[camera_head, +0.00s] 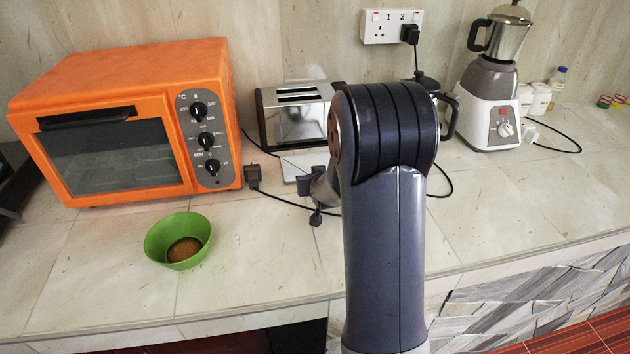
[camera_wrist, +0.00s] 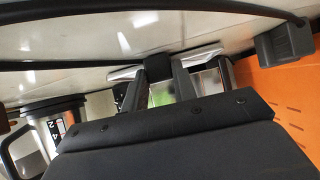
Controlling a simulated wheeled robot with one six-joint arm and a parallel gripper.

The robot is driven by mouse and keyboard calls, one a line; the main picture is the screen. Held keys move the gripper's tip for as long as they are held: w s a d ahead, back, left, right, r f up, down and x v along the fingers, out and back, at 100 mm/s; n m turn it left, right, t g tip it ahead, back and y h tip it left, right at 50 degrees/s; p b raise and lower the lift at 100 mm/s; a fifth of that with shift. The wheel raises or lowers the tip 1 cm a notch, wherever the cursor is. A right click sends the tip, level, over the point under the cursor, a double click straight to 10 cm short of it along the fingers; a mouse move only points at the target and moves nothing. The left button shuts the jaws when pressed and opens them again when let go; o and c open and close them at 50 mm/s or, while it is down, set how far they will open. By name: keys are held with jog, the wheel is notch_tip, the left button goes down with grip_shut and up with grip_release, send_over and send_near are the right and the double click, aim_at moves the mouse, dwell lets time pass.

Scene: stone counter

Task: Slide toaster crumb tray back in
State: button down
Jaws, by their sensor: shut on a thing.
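The chrome-sided toaster (camera_head: 284,122) stands against the wall to the right of the orange oven, partly hidden by my arm. Its flat silvery crumb tray (camera_head: 296,166) sticks out at the toaster's base toward the counter's front. Whether part of it is inside the toaster is hidden. My gripper (camera_head: 314,212) is at the tray's front, partly behind my arm. The toaster's shiny side (camera_wrist: 210,82) shows beyond, mostly covered by my gripper's body.
The orange oven (camera_head: 130,130) stands close on the left. A black plug (camera_head: 252,175) and its cable lie between oven and toaster; the cable runs past my gripper. A green bowl (camera_head: 160,240) stands front left. A blender (camera_head: 490,100) is at right.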

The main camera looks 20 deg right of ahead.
jog(key=shift+f, duration=0.15)
jog(key=c, duration=1.1)
grip_release()
jog(key=shift+o, duration=0.2)
jog(key=v, duration=1)
jog(key=shift+s+r+b, duration=0.3)
jog(key=x, duration=1)
jog(key=shift+w+f, duration=0.3)
jog(key=shift+r+p, duration=0.15)
jog(key=shift+p, duration=0.25)
